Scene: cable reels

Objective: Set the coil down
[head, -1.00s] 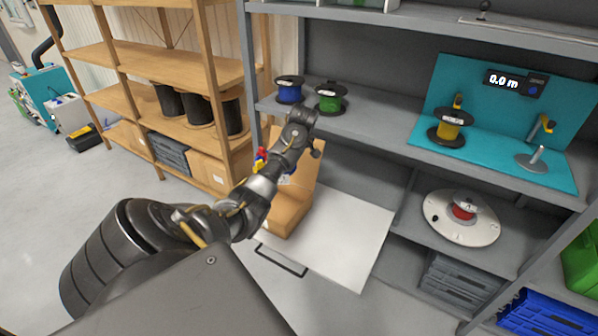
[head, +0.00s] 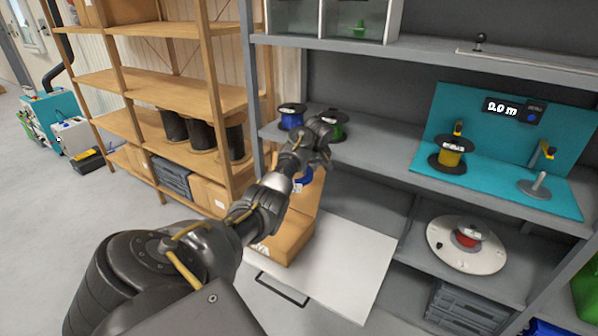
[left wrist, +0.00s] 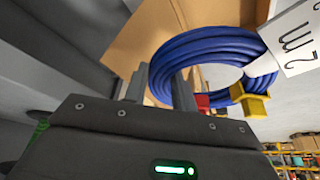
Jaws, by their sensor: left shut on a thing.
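The blue cable coil (left wrist: 210,55) fills the upper middle of the left wrist view, with red and yellow ends and a white tag reading "2 m" (left wrist: 294,42). My left gripper (left wrist: 160,88) is shut on the coil's near side. In the head view, part of the coil (head: 303,180) shows below my left wrist, in front of a cardboard box (head: 290,235). My left arm hides the rest of it and most of the gripper. I cannot tell whether the coil touches the box. My right gripper is not in view.
The box stands on a white pull-out board (head: 350,265) with bare room to its right. Blue (head: 291,117) and green (head: 337,125) reels stand on the grey shelf above. A yellow reel (head: 451,152) stands on the teal station at right. A wooden rack (head: 180,95) is at left.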

